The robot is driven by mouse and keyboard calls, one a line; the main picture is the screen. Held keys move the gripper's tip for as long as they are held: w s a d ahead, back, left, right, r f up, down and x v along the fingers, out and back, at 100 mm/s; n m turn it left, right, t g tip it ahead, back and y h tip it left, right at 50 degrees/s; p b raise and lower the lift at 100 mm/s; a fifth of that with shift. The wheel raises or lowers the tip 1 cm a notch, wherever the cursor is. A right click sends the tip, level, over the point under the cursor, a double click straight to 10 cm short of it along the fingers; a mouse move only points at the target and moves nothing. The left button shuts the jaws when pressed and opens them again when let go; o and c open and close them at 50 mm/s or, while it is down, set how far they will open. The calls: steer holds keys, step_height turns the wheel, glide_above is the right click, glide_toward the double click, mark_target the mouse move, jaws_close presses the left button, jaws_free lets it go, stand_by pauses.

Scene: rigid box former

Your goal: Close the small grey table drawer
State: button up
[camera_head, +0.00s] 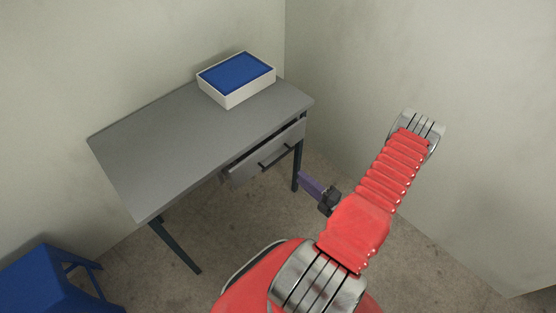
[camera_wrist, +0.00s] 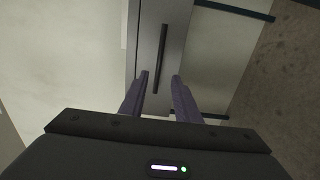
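The grey table (camera_head: 190,135) stands against the wall in the head view. Its small grey drawer (camera_head: 243,171) is under the right part of the front edge and stands out a little, with a dark gap behind its front. The drawer has a dark bar handle (camera_head: 275,158). My gripper (camera_head: 303,180) has purple fingers and is in front of the drawer, low and to its right.
A white box with a blue top (camera_head: 237,78) sits on the table's back right. Dark table legs (camera_head: 297,168) stand beside the drawer. A blue stool (camera_head: 45,280) is at the lower left. Walls close in behind and to the right. The floor before the table is clear.

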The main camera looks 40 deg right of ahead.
mark_target(279, 158)
steer(key=shift+w+a, duration=0.2)
steer(key=shift+w, duration=6.7)
jaws_close()
